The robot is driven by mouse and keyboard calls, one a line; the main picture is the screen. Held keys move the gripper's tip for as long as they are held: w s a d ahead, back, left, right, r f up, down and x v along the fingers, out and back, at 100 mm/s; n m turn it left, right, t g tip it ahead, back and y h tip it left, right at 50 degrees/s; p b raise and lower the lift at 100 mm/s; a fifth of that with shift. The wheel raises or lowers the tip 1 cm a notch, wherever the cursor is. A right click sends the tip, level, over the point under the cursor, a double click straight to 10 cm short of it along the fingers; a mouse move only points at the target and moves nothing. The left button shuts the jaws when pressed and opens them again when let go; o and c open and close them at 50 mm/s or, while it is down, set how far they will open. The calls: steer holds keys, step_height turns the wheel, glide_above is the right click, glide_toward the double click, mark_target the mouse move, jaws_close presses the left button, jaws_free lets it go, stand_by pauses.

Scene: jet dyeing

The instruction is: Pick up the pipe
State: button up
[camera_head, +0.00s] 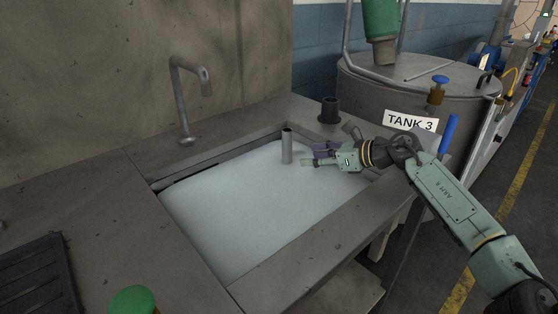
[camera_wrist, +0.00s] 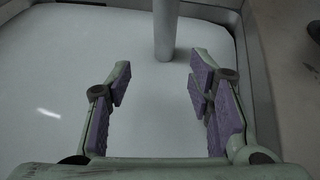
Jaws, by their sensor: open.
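The pipe (camera_head: 287,146) is a short grey cylinder standing upright in the pale sink basin, near its far right corner. It also shows in the wrist view (camera_wrist: 166,30) at the top, beyond the fingertips and a little right of the middle of the gap. My gripper (camera_head: 307,156) reaches in from the right over the basin, with its tips close to the right side of the pipe. In the wrist view my gripper (camera_wrist: 159,72) is open, its purple-padded fingers spread with nothing between them.
The basin (camera_head: 235,205) is pale and otherwise clear, set in a grey counter (camera_head: 130,225). A bent faucet (camera_head: 183,95) rises behind it. A dark flanged stub (camera_head: 329,110) stands at the far right corner. Tank 3 (camera_head: 400,95) stands behind. A green knob (camera_head: 134,299) is in front.

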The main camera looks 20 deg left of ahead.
mark_target(287, 157)
steer(key=p+x, duration=0.1)
steer(key=x, duration=0.3)
steer(key=shift+w+a, duration=0.1)
steer(key=shift+a, duration=0.25)
steer(key=p+x, duration=0.1)
steer(key=x, duration=0.1)
steer(key=p+x, duration=0.2)
steer(key=x, duration=0.1)
steer(key=shift+w+a+f, duration=0.15)
steer(key=shift+w+f, duration=0.05)
steer(key=shift+w, duration=0.2)
steer(key=shift+c, duration=0.2)
jaws_close()
